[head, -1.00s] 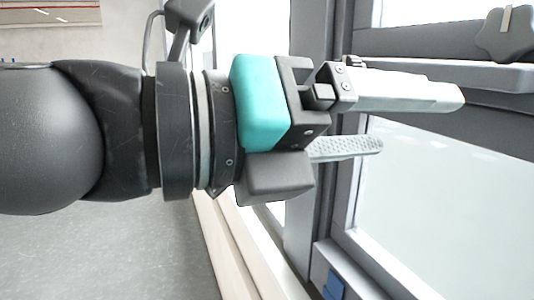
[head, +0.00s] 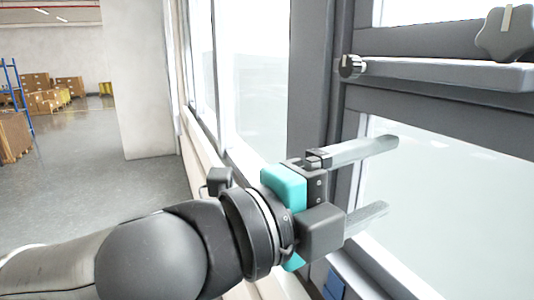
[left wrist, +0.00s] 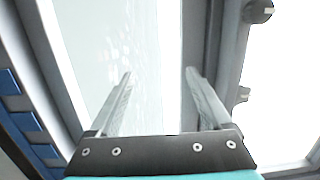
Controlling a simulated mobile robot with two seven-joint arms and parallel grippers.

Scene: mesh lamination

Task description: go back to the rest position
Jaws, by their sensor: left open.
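My left gripper (head: 378,182) reaches in from the lower left of the head view, with a teal block behind its fingers. Its two pale fingers are spread apart with nothing between them. They stand in front of the grey frame and its pale panel (head: 440,180). In the left wrist view the same two fingers (left wrist: 158,95) point away from the camera, apart and empty. My right gripper is not in either view.
A grey ledge (head: 450,72) with a dark knob (head: 352,66) and a grey star knob (head: 508,32) sits at the upper right. Blue parts (head: 333,285) show low on the frame. Cardboard boxes (head: 40,95) stand far left. The grey floor (head: 95,180) there is clear.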

